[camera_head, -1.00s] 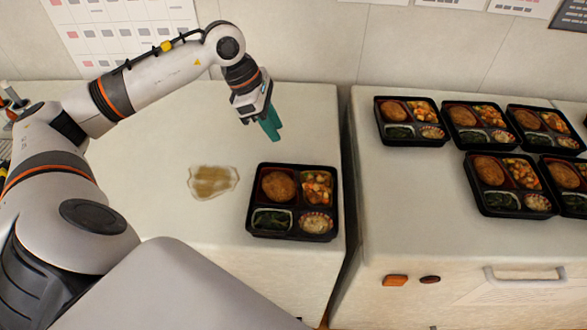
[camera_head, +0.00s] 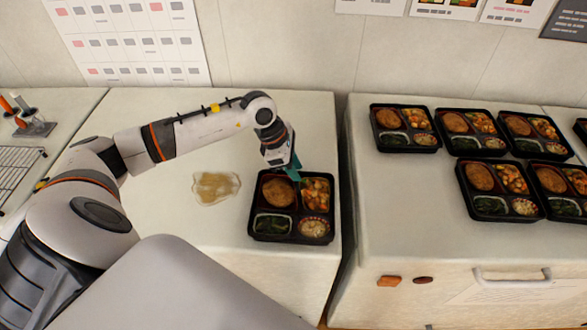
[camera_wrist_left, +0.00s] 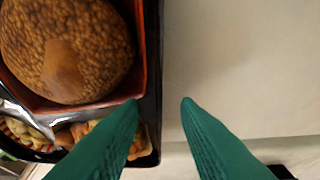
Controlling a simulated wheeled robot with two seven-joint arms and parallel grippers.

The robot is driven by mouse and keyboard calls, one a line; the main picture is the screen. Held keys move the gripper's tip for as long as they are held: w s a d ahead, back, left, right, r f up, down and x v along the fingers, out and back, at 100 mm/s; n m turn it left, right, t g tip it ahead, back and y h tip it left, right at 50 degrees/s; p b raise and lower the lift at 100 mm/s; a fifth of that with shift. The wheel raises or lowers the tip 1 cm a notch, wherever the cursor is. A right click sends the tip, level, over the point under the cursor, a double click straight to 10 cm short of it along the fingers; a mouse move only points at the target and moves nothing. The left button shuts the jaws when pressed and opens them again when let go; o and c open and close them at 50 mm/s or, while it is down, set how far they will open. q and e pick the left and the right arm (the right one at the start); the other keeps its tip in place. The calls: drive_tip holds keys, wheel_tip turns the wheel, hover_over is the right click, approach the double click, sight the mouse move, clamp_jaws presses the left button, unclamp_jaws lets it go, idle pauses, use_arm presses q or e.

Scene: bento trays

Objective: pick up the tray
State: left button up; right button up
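A black bento tray (camera_head: 284,240) with a brown patty, mixed vegetables, dark greens and a pale side dish sits on the left counter near its right edge. My left gripper (camera_head: 292,174) is at the tray's back rim, pointing down. In the left wrist view, its two green fingers (camera_wrist_left: 160,103) are apart, and the tray's black rim (camera_wrist_left: 152,60) lies between their tips. One finger is over the tray's inside, the other over the bare counter. Whether either finger touches the rim cannot be told. My right gripper is out of view.
A translucent tan patch (camera_head: 216,187) lies left of the tray. Several similar filled trays (camera_head: 405,147) stand on the right counter (camera_head: 400,215), across a narrow gap. A wire rack (camera_head: 20,165) is at far left. The counter behind the tray is clear.

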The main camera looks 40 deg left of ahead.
use_arm(q)
drive_tip(key=shift+c, duration=0.3)
clamp_jaws()
drive_tip(key=shift+r, duration=0.15)
